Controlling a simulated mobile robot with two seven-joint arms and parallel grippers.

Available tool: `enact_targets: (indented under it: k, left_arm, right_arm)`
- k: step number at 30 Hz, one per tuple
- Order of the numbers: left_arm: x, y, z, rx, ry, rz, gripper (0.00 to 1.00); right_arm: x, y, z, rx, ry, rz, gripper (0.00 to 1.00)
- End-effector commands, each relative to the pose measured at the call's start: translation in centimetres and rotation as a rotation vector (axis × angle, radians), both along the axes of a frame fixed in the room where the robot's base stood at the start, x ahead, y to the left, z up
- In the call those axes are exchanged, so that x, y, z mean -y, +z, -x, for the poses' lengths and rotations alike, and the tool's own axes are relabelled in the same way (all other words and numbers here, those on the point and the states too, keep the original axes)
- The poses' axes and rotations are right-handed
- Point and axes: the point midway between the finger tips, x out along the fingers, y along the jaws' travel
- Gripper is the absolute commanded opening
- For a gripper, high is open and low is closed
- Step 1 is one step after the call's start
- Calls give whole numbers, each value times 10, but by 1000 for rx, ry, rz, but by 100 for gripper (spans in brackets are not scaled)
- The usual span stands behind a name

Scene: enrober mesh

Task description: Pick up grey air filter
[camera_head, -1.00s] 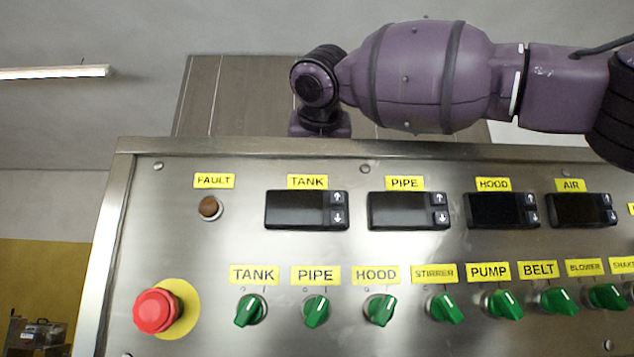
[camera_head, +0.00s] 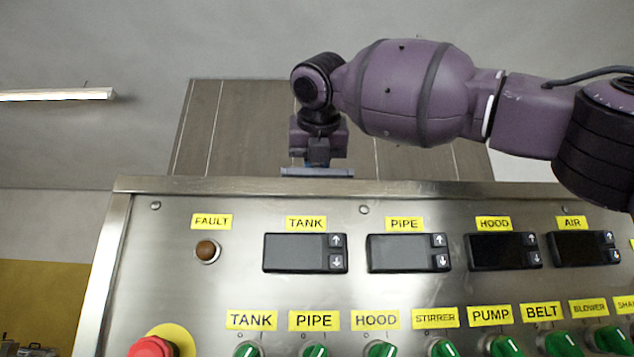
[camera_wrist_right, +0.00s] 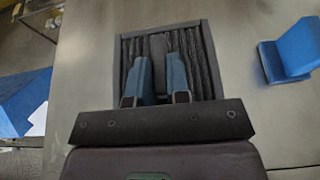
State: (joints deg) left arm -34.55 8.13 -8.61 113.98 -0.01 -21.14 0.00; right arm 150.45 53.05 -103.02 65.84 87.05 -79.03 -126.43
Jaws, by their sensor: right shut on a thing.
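The grey air filter (camera_wrist_right: 195,48) shows in the right wrist view as a dark pleated panel in a square frame, with a dark upright grip at its middle. My right gripper (camera_wrist_right: 158,62) has its two blue-grey fingers on either side of that grip and is shut on it. In the head view my right gripper (camera_head: 318,150) points down behind the top edge of the control panel. My left gripper is in neither view.
The steel control panel (camera_head: 380,193) with displays, green knobs and a red button (camera_head: 151,347) fills the lower head view. A blue bracket (camera_wrist_right: 290,52) stands right of the filter, and a blue surface (camera_wrist_right: 22,100) lies at left. A pale flat surface surrounds the filter.

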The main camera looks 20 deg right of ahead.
Motion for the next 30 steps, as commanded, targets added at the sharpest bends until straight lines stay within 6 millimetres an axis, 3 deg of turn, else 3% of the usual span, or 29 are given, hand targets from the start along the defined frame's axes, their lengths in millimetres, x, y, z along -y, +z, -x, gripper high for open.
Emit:
enact_targets:
  k: [1, 13, 19, 30]
  left_arm:
    - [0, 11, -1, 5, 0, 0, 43]
    - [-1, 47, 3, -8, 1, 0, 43]
    - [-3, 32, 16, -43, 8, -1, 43]
    - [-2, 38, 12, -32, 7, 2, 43]
  right_arm:
    - [-1, 19, 0, 3, -2, -3, 0]
    - [-1, 117, -2, -2, 0, -3, 0]
    - [-1, 131, 0, 1, -1, 0, 0]
    - [0, 136, -2, -2, 0, 2, 0]
